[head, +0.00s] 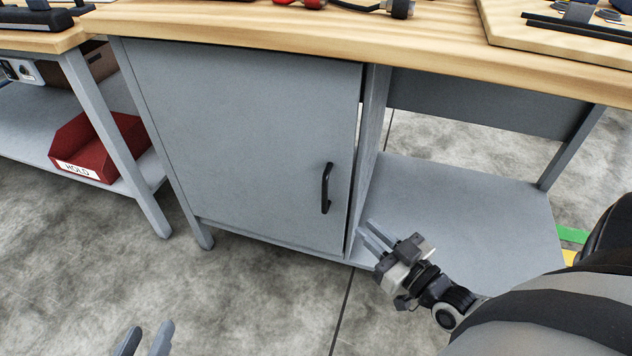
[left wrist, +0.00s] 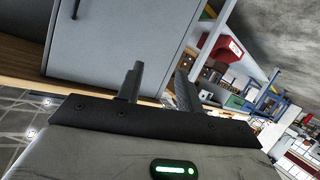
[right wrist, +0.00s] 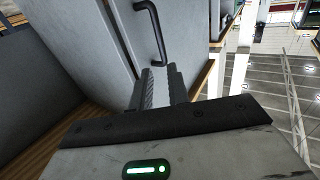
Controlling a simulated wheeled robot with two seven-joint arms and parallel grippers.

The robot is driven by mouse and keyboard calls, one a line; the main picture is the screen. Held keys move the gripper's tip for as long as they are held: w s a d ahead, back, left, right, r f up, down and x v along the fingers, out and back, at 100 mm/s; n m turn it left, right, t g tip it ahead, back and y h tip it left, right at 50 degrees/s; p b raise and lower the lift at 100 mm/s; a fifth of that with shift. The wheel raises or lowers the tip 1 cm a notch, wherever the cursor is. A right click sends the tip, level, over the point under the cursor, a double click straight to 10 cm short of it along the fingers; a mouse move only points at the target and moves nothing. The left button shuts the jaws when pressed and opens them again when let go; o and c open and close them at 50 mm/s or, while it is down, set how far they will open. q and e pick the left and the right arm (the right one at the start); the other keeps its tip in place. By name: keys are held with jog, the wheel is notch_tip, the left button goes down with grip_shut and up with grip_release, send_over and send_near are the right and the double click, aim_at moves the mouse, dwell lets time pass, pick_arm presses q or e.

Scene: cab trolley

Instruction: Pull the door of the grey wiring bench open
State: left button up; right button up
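The grey wiring bench has a flat grey door (head: 240,140), which looks shut or nearly so, with a thin dark gap along its right edge. A black bar handle (head: 326,188) stands upright near that edge; it also shows in the right wrist view (right wrist: 155,30). My right gripper (head: 366,228) is below and right of the handle, in front of the post beside the door. Its fingers are a little apart, with nothing between them, and do not touch the handle. My left gripper (head: 147,338) is low in front of the bench, open and empty; its fingers show in the left wrist view (left wrist: 158,85).
The bench's wooden top (head: 250,30) overhangs the door. An open bay with a grey lower shelf (head: 460,200) lies to the right. A neighbouring bench at left holds a red bin (head: 90,145) marked HOLD. The concrete floor (head: 270,300) before the door is clear.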

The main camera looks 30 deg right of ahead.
aim_at(327, 194)
jog(key=w+b, duration=0.1)
jog(key=w, duration=0.3)
jog(key=w+a+b, duration=0.1)
jog(key=w, duration=0.4)
jog(key=w+b, duration=0.1)
jog(key=w, duration=0.3)
jog(key=shift+w+a, duration=0.35)
jog(key=shift+w, duration=0.05)
pick_arm(q)
jog(key=shift+d+r+n+t+h, duration=0.4)
jog(key=shift+d+r+t+h, duration=0.15)
jog(key=shift+r+h, duration=0.2)
pick_arm(e)
jog(key=shift+w, duration=0.1)
